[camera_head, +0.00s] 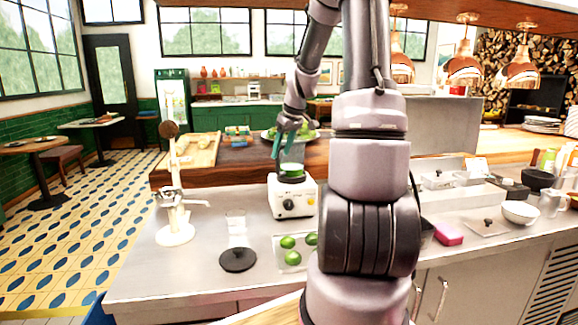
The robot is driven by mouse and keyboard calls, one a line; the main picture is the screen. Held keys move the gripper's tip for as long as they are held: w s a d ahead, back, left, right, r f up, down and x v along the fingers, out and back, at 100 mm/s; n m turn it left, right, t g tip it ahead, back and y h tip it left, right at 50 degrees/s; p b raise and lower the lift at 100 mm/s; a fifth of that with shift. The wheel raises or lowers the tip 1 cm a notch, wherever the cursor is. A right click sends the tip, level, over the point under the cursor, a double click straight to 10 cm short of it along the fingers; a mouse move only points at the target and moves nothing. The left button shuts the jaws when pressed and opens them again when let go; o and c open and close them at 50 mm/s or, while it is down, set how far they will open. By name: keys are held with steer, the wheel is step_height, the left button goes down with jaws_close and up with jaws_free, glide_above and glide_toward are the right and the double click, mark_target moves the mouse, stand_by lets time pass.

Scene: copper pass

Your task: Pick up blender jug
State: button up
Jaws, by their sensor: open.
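The blender (292,198) stands on the steel counter, with a cream base and a dark knob. The clear blender jug (291,157) appears to sit upright on it, with green at its bottom. My gripper (287,143), with teal fingers, is open and pointing down at the top of the jug. The fingers overlap the jug in this view; I cannot tell whether they touch it.
A clear glass (236,226) stands behind a dark round disc (238,260). Several limes (289,242) lie on a pale board right of it. A citrus press (174,205) stands left. A wooden ledge (235,154) runs behind. A white bowl (520,212) is right.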

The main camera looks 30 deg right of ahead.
mark_target(278, 169)
steer(key=x, duration=0.5)
steer(key=shift+a+f, duration=0.15)
jaws_close()
stand_by(1.3)
